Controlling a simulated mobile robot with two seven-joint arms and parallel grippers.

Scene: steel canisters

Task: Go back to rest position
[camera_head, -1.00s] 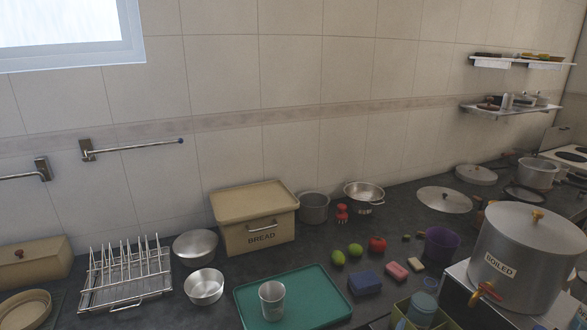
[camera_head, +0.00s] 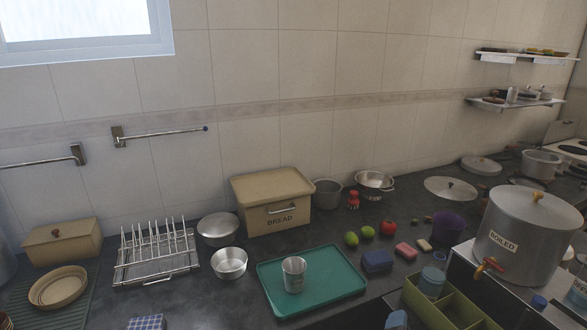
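Neither of my grippers nor my arms shows in the head view. A steel cup (camera_head: 293,274) stands upright on a green tray (camera_head: 345,287) at the front middle of the dark counter. A large steel canister labelled BOILED (camera_head: 520,240), with a lid and a tap, stands at the right.
A bread box (camera_head: 272,202), steel bowls (camera_head: 229,263) and a wire rack (camera_head: 155,252) stand left of centre. Limes, a tomato (camera_head: 388,228) and sponges (camera_head: 405,250) lie near a purple cup (camera_head: 447,226). A green divided box (camera_head: 440,306) is at the front right.

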